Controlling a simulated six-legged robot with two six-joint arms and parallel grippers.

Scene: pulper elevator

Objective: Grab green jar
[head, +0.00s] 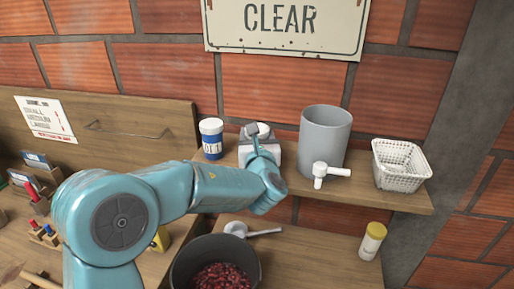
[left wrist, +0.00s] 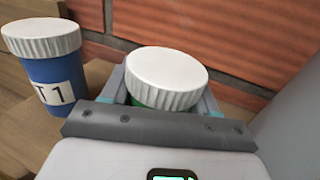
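The green jar (left wrist: 150,100) has a white ribbed lid. In the left wrist view it stands straight ahead, with only a little green showing below the lid. In the head view its white lid (head: 264,129) shows on the shelf behind my left gripper (head: 260,140). In the left wrist view the fingers of my left gripper (left wrist: 163,92) are spread, one on each side of the jar. Contact with the jar is not clear, as the lid and gripper body hide the lower part. My right gripper is in neither view.
A blue jar (head: 211,139) stands close left of the green jar. A grey bucket with a white tap (head: 325,140) and a white basket (head: 400,167) stand to the right on the shelf (head: 360,190). Below are a pot of red beans (head: 217,275), a scoop and a yellow-lidded jar (head: 372,241).

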